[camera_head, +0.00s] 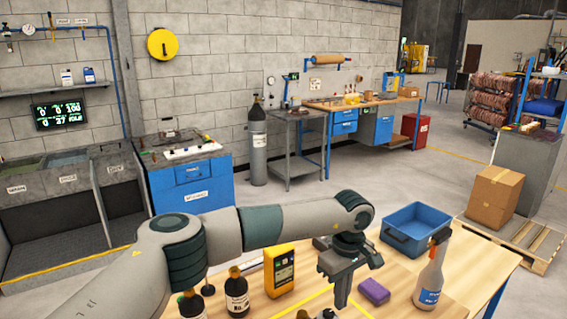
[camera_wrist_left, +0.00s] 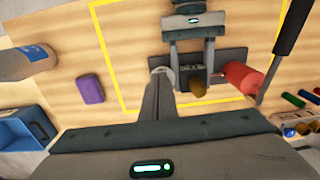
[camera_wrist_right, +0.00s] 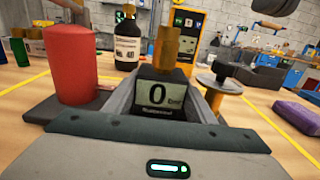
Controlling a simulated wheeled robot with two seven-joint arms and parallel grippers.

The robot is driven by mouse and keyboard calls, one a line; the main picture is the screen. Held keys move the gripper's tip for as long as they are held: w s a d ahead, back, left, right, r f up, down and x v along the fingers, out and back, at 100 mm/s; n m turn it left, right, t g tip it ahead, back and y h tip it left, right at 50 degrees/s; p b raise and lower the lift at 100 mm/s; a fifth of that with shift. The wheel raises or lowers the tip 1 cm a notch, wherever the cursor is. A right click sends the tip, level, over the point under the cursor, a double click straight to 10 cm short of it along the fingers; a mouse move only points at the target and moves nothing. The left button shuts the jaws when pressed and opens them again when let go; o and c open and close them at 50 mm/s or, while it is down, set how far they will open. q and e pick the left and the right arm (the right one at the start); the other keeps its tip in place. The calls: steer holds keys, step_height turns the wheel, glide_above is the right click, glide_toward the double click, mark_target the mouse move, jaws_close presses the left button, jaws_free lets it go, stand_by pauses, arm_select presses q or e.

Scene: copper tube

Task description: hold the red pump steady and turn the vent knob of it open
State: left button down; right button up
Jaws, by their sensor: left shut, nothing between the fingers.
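The red pump shows its red cylinder (camera_wrist_right: 72,65) at left in the right wrist view, and the cylinder lies right of centre in the left wrist view (camera_wrist_left: 238,78). The pump's display block (camera_wrist_right: 155,92) reads 0. My left gripper (camera_head: 342,292) is shut and empty. Its fingertips (camera_wrist_left: 161,80) overlap the knob in its wrist view; contact is unclear.
On the wooden table are a purple sponge (camera_head: 374,290), a spray bottle (camera_head: 430,280), a blue bin (camera_head: 415,232), a yellow meter (camera_head: 280,268) and dark bottles (camera_head: 237,292). A yellow line (camera_wrist_left: 110,55) frames the pump's area. A dark rod (camera_wrist_left: 290,30) is near the cylinder.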

steer(key=o, duration=0.4)
steer(key=shift+o, duration=0.2)
steer(key=shift+s+d, duration=0.1)
steer(key=shift+s+d+f, duration=0.1)
steer(key=shift+s+d, duration=0.15)
steer(key=shift+s, duration=0.2)
steer(key=v, duration=1)
steer(key=shift+s+d, duration=0.2)
steer(key=shift+s, duration=0.15)
